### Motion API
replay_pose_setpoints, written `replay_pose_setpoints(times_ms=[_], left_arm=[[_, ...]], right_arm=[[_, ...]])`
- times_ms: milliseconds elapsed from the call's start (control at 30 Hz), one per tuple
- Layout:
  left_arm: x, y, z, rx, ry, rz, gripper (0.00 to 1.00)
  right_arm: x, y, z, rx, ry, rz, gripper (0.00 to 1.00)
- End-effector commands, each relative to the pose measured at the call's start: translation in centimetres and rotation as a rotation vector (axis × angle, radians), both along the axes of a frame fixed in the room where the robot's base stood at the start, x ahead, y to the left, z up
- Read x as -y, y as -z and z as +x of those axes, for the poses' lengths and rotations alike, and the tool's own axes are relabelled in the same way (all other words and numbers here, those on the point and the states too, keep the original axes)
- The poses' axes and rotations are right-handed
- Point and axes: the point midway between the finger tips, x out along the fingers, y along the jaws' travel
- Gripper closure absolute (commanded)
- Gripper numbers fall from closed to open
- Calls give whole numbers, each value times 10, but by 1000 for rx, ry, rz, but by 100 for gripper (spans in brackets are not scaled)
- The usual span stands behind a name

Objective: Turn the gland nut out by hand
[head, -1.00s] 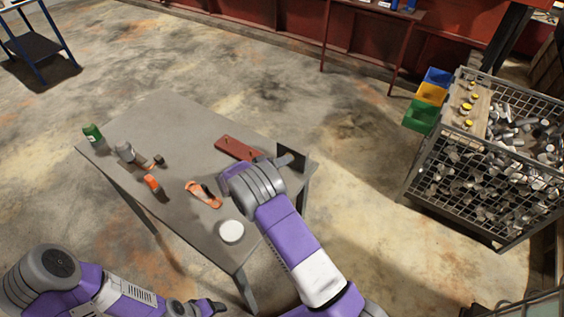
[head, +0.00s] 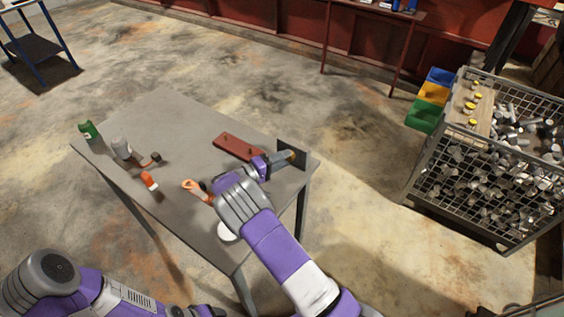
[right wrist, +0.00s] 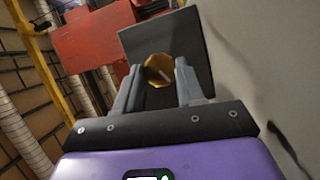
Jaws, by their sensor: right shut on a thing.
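The gland nut (right wrist: 158,70) is a brass ring in the right wrist view, set against a dark upright plate (right wrist: 180,38). In the head view the plate (head: 296,148) stands at the right edge of the grey table. My right gripper (head: 288,157) reaches the plate. In the right wrist view its two fingers (right wrist: 157,78) are shut on the nut, one on each side. The nut's lower part is hidden behind the gripper. My left gripper (head: 205,311) is low at the bottom edge of the head view, partly cut off, away from the table top; its jaws do not show clearly.
The table (head: 165,115) holds a red-brown bar (head: 236,146), a green can (head: 88,130), a grey container (head: 121,147), small orange items (head: 149,180) and a white round thing (head: 227,232) partly behind my right arm. A wire crate of metal parts (head: 480,180) stands to the right.

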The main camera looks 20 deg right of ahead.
Motion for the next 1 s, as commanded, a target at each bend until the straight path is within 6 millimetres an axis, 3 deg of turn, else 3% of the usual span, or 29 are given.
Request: replay_pose_setpoints(times_ms=[767, 800, 933, 1000], left_arm=[[0, 6, 0, 0, 0, 0, 34], [0, 6, 0, 0, 0, 0, 34], [0, 6, 0, 0, 0, 0, 34], [0, 6, 0, 0, 0, 0, 34]], right_arm=[[1, 1, 0, -107, 1, -63, 92], [1, 1, 0, -107, 2, -63, 59], [1, 1, 0, -107, 1, -63, 39], [1, 1, 0, -106, 1, -63, 36]])
